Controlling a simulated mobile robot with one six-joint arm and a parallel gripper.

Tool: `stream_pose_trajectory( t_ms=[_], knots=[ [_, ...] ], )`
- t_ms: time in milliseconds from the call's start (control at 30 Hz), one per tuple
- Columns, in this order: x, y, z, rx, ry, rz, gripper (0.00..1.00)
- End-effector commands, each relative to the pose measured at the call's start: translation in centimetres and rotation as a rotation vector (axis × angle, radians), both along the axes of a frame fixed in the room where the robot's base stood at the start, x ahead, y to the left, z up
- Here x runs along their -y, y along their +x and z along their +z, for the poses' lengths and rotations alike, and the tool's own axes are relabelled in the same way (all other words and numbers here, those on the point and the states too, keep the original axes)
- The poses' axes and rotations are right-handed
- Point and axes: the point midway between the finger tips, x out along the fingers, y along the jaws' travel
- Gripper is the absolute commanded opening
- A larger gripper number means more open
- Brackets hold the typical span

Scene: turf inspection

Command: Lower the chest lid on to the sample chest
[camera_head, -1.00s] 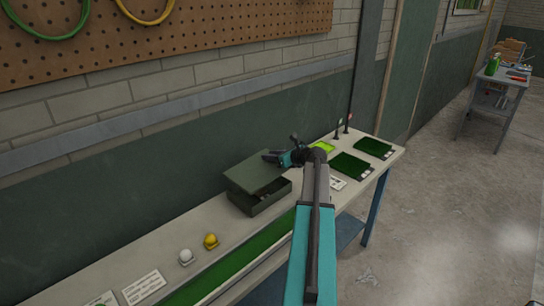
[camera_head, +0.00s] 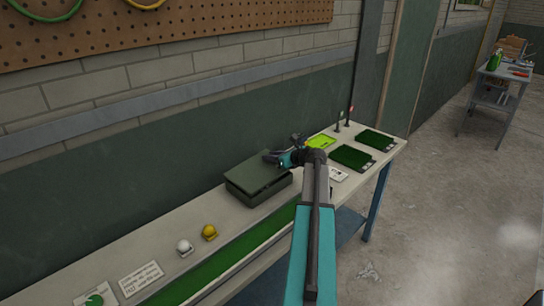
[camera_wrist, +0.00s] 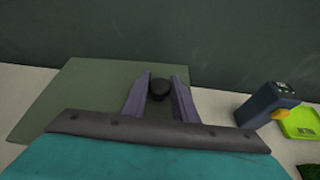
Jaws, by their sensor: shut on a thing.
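The sample chest (camera_head: 262,196) is a dark green box on the bench against the wall. Its green lid (camera_head: 250,174) lies low over it, close to flat, with a thin dark line between them. I cannot tell if the lid rests fully on the rim. In the wrist view the lid (camera_wrist: 80,95) spreads flat below my gripper, with a round black knob (camera_wrist: 159,89) between the fingers. My gripper (camera_wrist: 160,92) is shut on this knob. In the head view my gripper (camera_head: 272,158) is at the lid's right back part.
A yellow-green tray (camera_head: 321,142) and dark green turf samples (camera_head: 352,157) lie right of the chest. A dark blue device (camera_wrist: 262,108) stands close to the lid's right. White (camera_head: 184,247) and yellow (camera_head: 209,232) balls sit on the bench in front. The wall is close behind.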

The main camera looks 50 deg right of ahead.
Motion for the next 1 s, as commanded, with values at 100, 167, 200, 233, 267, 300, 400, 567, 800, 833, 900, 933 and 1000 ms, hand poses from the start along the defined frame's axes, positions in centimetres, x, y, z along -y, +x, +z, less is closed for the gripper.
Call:
stream_pose_trajectory(
  t_ms=[100, 167, 200, 233, 267, 300, 400, 567, 800, 833, 900, 933, 1000],
  knots=[
    [0.0, 0.0, -0.8, 0.002, 0.001, 0.000, 0.00],
    [0.0, 0.0, -1.1, 0.002, 0.002, -0.001, 0.00],
    [0.0, 0.0, -1.3, 0.002, 0.002, -0.001, 0.00],
    [0.0, 0.0, -1.5, 0.002, 0.002, -0.001, 0.00],
    [0.0, 0.0, -1.6, 0.002, 0.002, -0.001, 0.00],
    [0.0, 0.0, -1.7, 0.002, 0.001, -0.002, 0.00],
    [0.0, 0.0, -2.0, 0.001, 0.001, -0.002, 0.00],
    [0.0, 0.0, -2.2, 0.001, 0.000, 0.000, 0.00],
    [0.0, 0.0, -2.2, -0.001, -0.001, 0.000, 0.00],
    [0.0, 0.0, -2.2, -0.001, -0.001, 0.000, 0.00],
    [0.0, 0.0, -2.2, -0.001, -0.001, 0.000, 0.00],
    [0.0, 0.0, -2.1, -0.001, -0.001, 0.000, 0.00],
    [0.0, 0.0, -2.1, -0.001, -0.001, 0.000, 0.00]
  ],
)
